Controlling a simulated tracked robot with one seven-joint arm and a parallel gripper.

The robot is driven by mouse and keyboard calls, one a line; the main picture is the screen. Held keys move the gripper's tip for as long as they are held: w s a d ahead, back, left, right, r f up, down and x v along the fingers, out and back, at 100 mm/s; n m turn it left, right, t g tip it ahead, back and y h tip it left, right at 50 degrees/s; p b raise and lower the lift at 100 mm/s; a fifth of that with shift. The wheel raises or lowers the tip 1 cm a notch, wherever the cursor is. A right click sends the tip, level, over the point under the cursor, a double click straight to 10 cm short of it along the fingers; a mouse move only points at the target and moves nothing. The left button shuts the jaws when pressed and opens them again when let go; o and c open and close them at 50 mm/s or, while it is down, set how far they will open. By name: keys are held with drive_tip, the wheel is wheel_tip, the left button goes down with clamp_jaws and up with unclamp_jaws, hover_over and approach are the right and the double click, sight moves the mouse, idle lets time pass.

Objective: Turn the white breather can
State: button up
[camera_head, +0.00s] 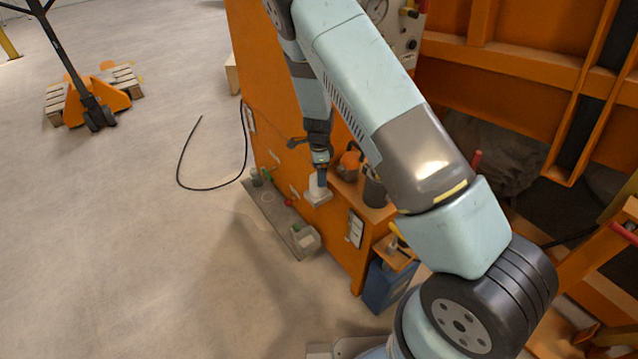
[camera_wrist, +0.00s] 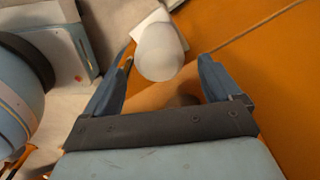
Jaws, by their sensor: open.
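The white breather can (camera_wrist: 160,52) shows in the wrist view as a rounded white shape on a pale square base (camera_wrist: 150,22). It lies at the far end of the gap between my fingers. My gripper (camera_wrist: 165,75) is open, one finger on each side of the can, with a visible gap at the right finger. Whether the left finger touches the can is unclear. In the head view, the can (camera_head: 316,184) is small and sits against the orange cabinet (camera_head: 290,130). My gripper (camera_head: 320,172) is right above it and partly hides it.
An orange shelf beside the can holds a dark cylinder (camera_head: 374,188) and an orange item (camera_head: 349,163). Below, a grey tray (camera_head: 270,208) with small items and a pale container (camera_head: 304,237) lie along the cabinet. A black hose (camera_head: 212,188) lies on open floor at left.

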drive_tip(key=shift+f, duration=3.1)
drive_tip(key=shift+c, duration=0.2)
drive_tip(key=c, duration=1)
drive_tip(key=shift+o, duration=0.2)
drive_tip(key=n, duration=0.5)
drive_tip(key=shift+w+n, duration=0.15)
drive_tip(key=shift+n, duration=0.25)
drive_tip(key=n, duration=0.6)
drive_tip(key=shift+w+r, duration=0.1)
drive_tip(key=shift+w, duration=0.05)
drive_tip(key=shift+a+n, duration=0.1)
drive_tip(key=shift+n, duration=0.2)
